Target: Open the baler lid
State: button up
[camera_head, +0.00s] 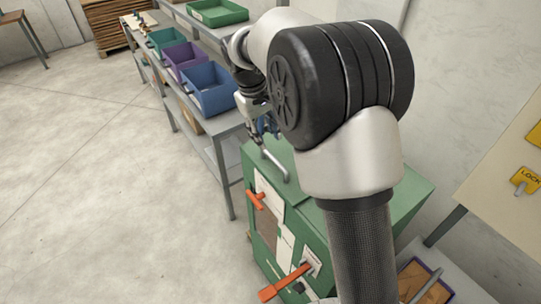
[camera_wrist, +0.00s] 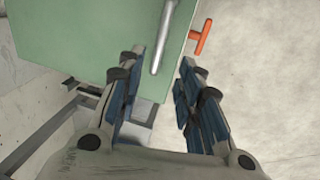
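The green baler (camera_head: 405,205) stands below my arm, which covers much of its top. Its lid (camera_wrist: 95,35) looks shut, as far as it shows. A grey metal bar handle (camera_head: 272,161) sits on the lid near its front edge; it also shows in the wrist view (camera_wrist: 164,40). My gripper (camera_wrist: 162,58) is open, with its blue-padded fingers apart. The lower end of the handle reaches between the fingertips in the picture; I cannot tell whether they touch. In the head view my gripper (camera_head: 268,124) is partly hidden behind my arm.
Orange levers (camera_head: 256,200) (camera_head: 286,282) stick out from the baler's front. A grey bench with blue (camera_head: 207,90), purple (camera_head: 185,62) and teal bins stands behind it. A panel with a yellow lock sign (camera_head: 525,180) is at right. The floor at left is clear.

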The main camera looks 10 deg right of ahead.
aim_at(272, 156)
jog(key=f, duration=0.3)
jog(key=d+f+b, duration=0.1)
jog(key=f, duration=0.1)
jog(key=f+b, duration=0.1)
jog(key=f, duration=0.2)
jog(key=shift+w+d+f, duration=0.3)
jog(key=shift+w+d, duration=0.05)
jog(key=shift+w, duration=0.05)
jog(key=shift+c, duration=0.5)
grip_shut()
